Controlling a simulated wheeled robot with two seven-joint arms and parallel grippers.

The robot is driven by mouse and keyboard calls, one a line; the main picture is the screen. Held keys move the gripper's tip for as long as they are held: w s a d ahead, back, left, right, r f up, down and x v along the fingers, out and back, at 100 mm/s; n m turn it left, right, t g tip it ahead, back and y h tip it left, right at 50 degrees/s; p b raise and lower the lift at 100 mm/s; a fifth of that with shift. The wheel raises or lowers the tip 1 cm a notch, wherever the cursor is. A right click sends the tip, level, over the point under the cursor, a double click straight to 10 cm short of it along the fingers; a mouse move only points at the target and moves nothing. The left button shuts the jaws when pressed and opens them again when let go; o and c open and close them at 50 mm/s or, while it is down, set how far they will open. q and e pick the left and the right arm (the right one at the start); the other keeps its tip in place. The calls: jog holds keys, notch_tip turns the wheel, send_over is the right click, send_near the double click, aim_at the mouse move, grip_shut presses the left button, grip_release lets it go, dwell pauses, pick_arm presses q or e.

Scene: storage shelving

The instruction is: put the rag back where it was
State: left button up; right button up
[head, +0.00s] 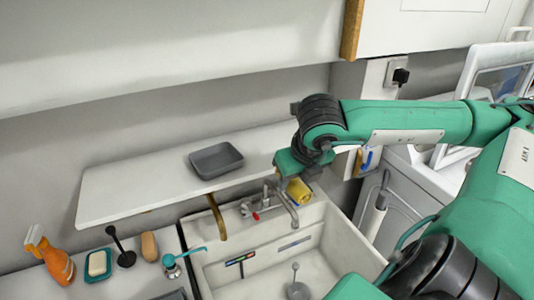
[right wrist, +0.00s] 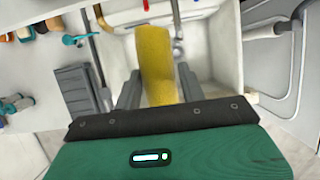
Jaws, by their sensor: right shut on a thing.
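The yellow rag (head: 298,190) is in my right gripper (head: 293,172), above the back right part of the sink (head: 345,245), near the tap (head: 270,205). In the right wrist view the rag (right wrist: 155,65) stands up between the two dark fingers, which are shut on it. Its far end reaches over the pale sink. My left gripper is not in view. A white wall shelf (head: 120,190) lies left of my right gripper.
A grey tray (head: 216,160) sits on the shelf. On the counter at left stand an orange spray bottle (head: 56,262), a soap dish (head: 98,265), a brown brush (head: 149,246) and a teal dispenser (head: 172,265). The shelf's left part is clear.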

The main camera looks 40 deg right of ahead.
jog(key=shift+w+d+r+p, duration=0.1)
jog(key=shift+w+r+p, duration=0.1)
jog(key=shift+w+p, duration=0.15)
jog(key=w+d+p, duration=0.2)
jog(key=w, duration=0.2)
jog(key=w+d+p, duration=0.2)
jog(key=w, duration=0.3)
jog(key=w+d+p, duration=0.1)
jog(key=w+p, duration=0.2)
jog(key=w, duration=0.2)
jog(key=shift+d, duration=0.4)
jog(key=shift+w+d+f, duration=0.15)
jog(key=shift+w+d, duration=0.1)
jog(key=shift+w, duration=0.25)
jog(key=shift+w+d+p, duration=0.15)
jog(key=shift+w+p, duration=0.2)
jog(key=shift+p, duration=0.15)
notch_tip(320, 180, down, 3)
jog(key=shift+p, duration=0.9)
jog(key=shift+f, duration=0.35)
